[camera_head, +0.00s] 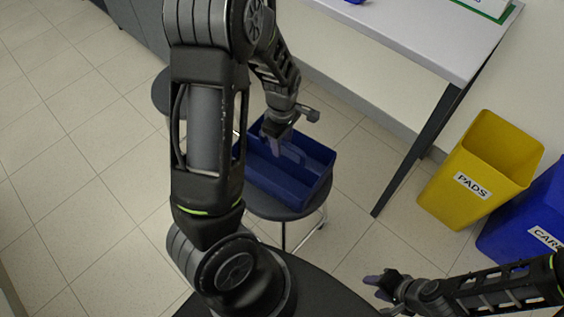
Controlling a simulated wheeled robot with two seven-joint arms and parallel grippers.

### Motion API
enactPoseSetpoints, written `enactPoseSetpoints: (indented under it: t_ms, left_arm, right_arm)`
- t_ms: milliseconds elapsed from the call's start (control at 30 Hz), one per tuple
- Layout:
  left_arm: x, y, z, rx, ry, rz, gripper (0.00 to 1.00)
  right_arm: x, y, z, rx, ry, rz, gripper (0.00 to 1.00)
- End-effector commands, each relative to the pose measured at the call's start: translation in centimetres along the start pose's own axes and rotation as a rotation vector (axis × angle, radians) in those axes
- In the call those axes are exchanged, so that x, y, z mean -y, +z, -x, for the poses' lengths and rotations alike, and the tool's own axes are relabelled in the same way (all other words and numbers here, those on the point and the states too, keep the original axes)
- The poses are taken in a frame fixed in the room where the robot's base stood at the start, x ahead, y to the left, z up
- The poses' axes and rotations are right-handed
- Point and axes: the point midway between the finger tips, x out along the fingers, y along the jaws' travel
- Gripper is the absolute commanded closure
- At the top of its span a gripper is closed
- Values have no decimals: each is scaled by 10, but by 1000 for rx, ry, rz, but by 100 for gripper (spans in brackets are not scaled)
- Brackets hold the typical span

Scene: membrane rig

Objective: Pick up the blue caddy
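The blue caddy (312,168) is an open blue tray with a divider or handle along its middle. It rests on a round dark stool (262,207). My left gripper (291,153) is over the caddy's middle, pointing down at it. Whether its fingers are open or closed on the middle part is too small to tell. My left arm hides the caddy's left side and part of the stool. My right gripper (377,283) is low at the right, apart from the caddy, its finger gap unclear.
A white table (420,35) with a dark leg stands behind. A yellow bin (480,165) labelled PADS and a blue bin (530,215) stand on the right. Another dark round seat (160,92) is partly hidden behind my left arm. The tiled floor at left is clear.

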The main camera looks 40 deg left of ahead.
Motion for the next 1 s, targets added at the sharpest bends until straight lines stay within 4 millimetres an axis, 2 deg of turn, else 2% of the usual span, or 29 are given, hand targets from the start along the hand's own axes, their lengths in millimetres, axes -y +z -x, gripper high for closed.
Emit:
enactPoseSetpoints:
  t_ms: [333, 600, 700, 1000]
  left_arm:
    - [0, 0, -5, 0, -1, -1, 65]
    - [0, -1, -43, -1, -2, 0, 65]
    - [-1, -1, -51, -1, 0, 0, 65]
    - [-1, 0, -52, -1, 1, -1, 65]
  right_arm:
    - [0, 0, -1, 0, 0, 0, 64]
    - [-2, 0, -6, 0, 0, 0, 64]
    - [-3, 0, -7, 0, 0, 0, 64]
    - [-3, 0, -6, 0, 0, 0, 64]
